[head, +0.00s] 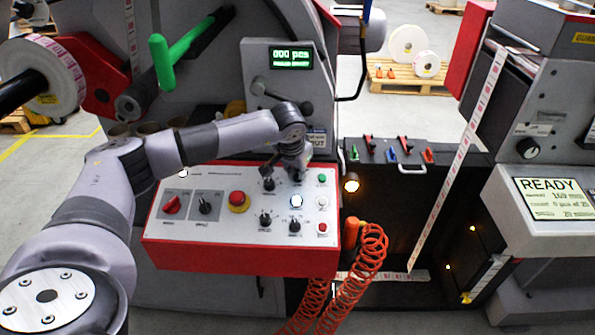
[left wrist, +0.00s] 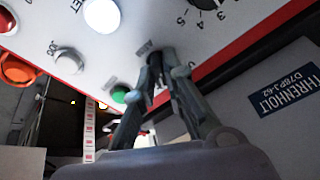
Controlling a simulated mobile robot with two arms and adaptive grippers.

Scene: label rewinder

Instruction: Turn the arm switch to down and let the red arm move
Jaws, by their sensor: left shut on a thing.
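The control panel (head: 215,245) with a white face and red edge is in the middle of the head view. My left gripper (head: 297,172) is at its upper right part, its fingers closed around a small dark knob, which I take to be the arm switch (left wrist: 157,68). A small label beside it in the left wrist view seems to read ARM. My left gripper (left wrist: 160,62) hides most of the switch, so its direction cannot be read. A red arm-like part (head: 98,72) is behind the label roll at the upper left. My right gripper is not in view.
An orange coiled hose (head: 365,262) hangs at right. A green handle (head: 162,62) sticks out above.

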